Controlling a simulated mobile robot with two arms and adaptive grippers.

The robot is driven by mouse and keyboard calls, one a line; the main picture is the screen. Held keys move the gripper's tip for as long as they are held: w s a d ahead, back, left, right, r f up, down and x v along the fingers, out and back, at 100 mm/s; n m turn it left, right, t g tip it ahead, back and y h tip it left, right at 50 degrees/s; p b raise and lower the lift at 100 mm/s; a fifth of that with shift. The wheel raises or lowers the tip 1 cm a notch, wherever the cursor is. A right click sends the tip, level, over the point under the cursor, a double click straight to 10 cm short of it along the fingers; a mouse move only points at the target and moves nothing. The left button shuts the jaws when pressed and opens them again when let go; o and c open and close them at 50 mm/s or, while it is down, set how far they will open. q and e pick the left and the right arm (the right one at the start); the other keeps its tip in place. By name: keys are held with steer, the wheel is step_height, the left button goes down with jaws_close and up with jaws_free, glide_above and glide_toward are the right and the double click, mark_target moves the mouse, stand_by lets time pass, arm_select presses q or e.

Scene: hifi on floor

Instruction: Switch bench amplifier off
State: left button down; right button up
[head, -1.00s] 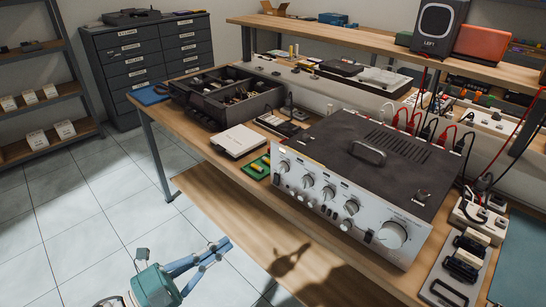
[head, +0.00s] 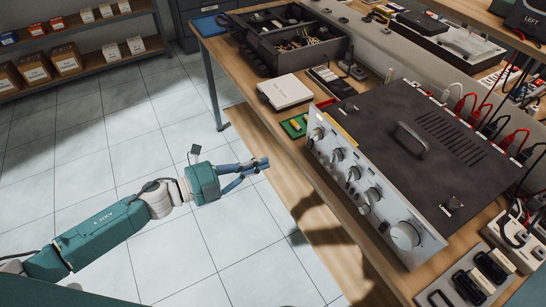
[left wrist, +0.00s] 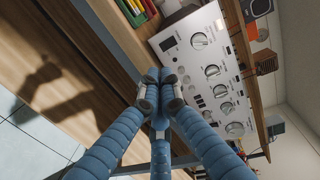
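The bench amplifier (head: 410,130) is a dark box with a silver front panel and a row of knobs, standing on the wooden bench. The panel (left wrist: 222,58) also shows in the left wrist view. A dark rectangular switch (head: 383,227) sits beside the largest knob (head: 405,235); it also shows in the left wrist view (left wrist: 168,43), but its position is too small to read. My left gripper (head: 264,163) is in front of the bench, left of the panel and apart from it. Its blue fingers (left wrist: 160,88) meet at the tips, with nothing between them. My right gripper is out of view.
The bench edge lies between my left gripper and the amplifier. A white box (head: 285,92), a green board (head: 294,125) and an open dark organizer (head: 297,40) stand along the bench. Cables (head: 500,125) run behind the amplifier. The floor (head: 110,150) around my left arm is clear.

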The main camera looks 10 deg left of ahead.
mark_target(299, 156)
arm_select(q)
steer(key=b+x, duration=0.1)
steer(key=x, duration=1.1)
steer(key=shift+w+d+b, duration=0.15)
steer(key=shift+d+b, duration=0.05)
steer(key=shift+b, duration=0.1)
steer(key=shift+w+d, duration=0.1)
steer(key=shift+d, duration=0.05)
steer(key=shift+f, duration=0.1)
